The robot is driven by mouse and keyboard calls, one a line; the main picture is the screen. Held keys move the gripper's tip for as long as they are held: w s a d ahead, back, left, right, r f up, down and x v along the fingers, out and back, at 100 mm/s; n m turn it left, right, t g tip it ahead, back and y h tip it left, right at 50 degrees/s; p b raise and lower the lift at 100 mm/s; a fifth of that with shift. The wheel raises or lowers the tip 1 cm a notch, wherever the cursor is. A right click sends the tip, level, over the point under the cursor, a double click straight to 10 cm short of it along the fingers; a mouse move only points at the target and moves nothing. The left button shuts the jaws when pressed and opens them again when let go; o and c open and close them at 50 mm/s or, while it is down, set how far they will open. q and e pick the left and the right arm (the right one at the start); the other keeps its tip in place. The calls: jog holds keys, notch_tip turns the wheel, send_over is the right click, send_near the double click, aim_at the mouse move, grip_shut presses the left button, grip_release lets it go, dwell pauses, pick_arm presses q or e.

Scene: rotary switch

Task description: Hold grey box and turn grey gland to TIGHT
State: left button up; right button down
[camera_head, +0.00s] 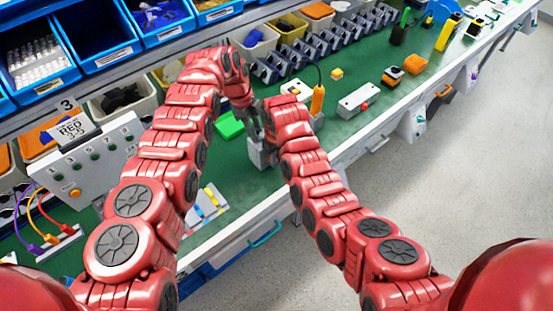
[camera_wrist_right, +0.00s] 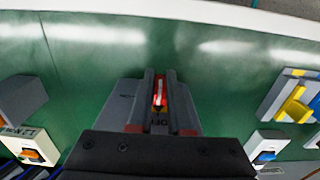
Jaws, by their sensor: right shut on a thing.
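The grey box (camera_head: 257,155) stands on the green bench, partly hidden by my two grippers. In the right wrist view the grey box (camera_wrist_right: 124,100) shows on both sides of my right gripper (camera_wrist_right: 160,92). Its two fingers are close together with a small red part with a white mark between them. In the head view my right gripper (camera_head: 268,138) is just over the box. My left gripper (camera_head: 253,122) comes down at the box from behind; its fingers are too small and covered to tell their opening.
A bright green block (camera_head: 229,124) lies just left of the box. Blue bins (camera_head: 105,50) line the back. The bench front edge is close to the box.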

pick_arm(q)
jog(key=o, duration=0.5)
jog(key=shift+c, duration=0.2)
jog(key=shift+r, duration=0.1)
jog(key=shift+s+d+v, duration=0.1)
jog(key=shift+d+v, duration=0.1)
jog(key=shift+v, duration=0.65)
jog(key=shift+s+d+v, duration=0.1)
jog(key=shift+d+v, duration=0.1)
jog(key=shift+v, duration=0.65)
jog(key=shift+d+v, duration=0.2)
jog(key=shift+v, duration=0.65)
jog(key=shift+r, duration=0.2)
jog(key=shift+c, duration=0.2)
jog(key=v, duration=0.3)
jog(key=shift+s+d+r, duration=0.1)
jog(key=shift+d+r, duration=0.1)
jog(key=shift+d, duration=0.1)
jog(key=shift+w+a+f+x, duration=0.1)
jog(key=shift+a+x, duration=0.2)
jog(key=shift+x, duration=1.15)
jog(key=shift+w+a+f+x, duration=0.15)
jog(key=shift+a+x, duration=0.2)
jog(key=shift+x, duration=1.05)
jog(key=shift+w+a+x, duration=0.1)
jog(key=shift+a+x, duration=0.2)
jog(key=shift+x, duration=1.15)
grip_shut()
jog(key=shift+o, duration=0.2)
grip_release()
